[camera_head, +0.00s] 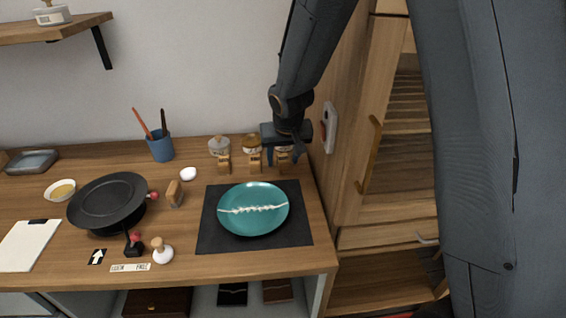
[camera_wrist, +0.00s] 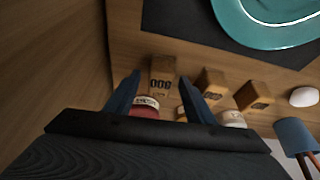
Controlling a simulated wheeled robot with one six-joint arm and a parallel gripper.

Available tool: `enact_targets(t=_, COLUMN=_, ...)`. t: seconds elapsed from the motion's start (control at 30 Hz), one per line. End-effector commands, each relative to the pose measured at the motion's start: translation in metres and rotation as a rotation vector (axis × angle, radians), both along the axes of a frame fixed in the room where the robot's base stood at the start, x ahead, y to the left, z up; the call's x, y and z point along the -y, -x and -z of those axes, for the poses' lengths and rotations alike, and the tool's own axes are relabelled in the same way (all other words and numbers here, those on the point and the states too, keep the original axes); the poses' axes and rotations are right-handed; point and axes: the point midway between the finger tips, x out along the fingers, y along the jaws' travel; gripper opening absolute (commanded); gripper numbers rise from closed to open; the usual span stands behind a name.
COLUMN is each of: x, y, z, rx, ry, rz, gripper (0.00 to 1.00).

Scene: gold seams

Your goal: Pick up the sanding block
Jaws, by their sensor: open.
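Three small wooden blocks stand in a row at the back right of the worktop, in front of small jars. They look like sanding blocks. The right one (camera_head: 283,155) is partly hidden under my gripper (camera_head: 285,150). In the wrist view this block (camera_wrist: 162,72) bears a dark number that looks like 600, upside down. My gripper (camera_wrist: 160,80) is open, with one finger on each side of the block in that view. I cannot tell whether the fingers touch it. The middle block (camera_wrist: 210,83) and left block (camera_wrist: 253,96) stand beside it.
A teal plate (camera_head: 250,222) with a pale seam lies on a dark mat (camera_head: 222,245) in front of the blocks. A wooden cabinet (camera_head: 352,150) rises close on the right.

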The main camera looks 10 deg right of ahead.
Motion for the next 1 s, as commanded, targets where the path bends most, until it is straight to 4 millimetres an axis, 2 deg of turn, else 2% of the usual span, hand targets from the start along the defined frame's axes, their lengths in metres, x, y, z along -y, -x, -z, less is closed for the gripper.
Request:
enact_targets(t=0.2, x=0.0, y=0.0, z=0.0, rx=0.0, ry=0.0, rz=0.001, gripper=0.48)
enact_targets(t=0.47, x=0.0, y=0.0, z=0.0, rx=0.0, ry=0.0, rz=0.0, gripper=0.05)
enact_targets(t=0.77, x=0.0, y=0.0, z=-0.002, rx=0.001, ry=0.0, rz=0.0, gripper=0.05)
enact_targets(t=0.87, x=0.0, y=-0.001, z=-0.007, rx=0.001, ry=0.0, rz=0.002, gripper=0.05)
enact_targets(t=1.0, x=0.0, y=-0.001, z=-0.024, rx=0.004, ry=-0.001, rz=0.003, gripper=0.05)
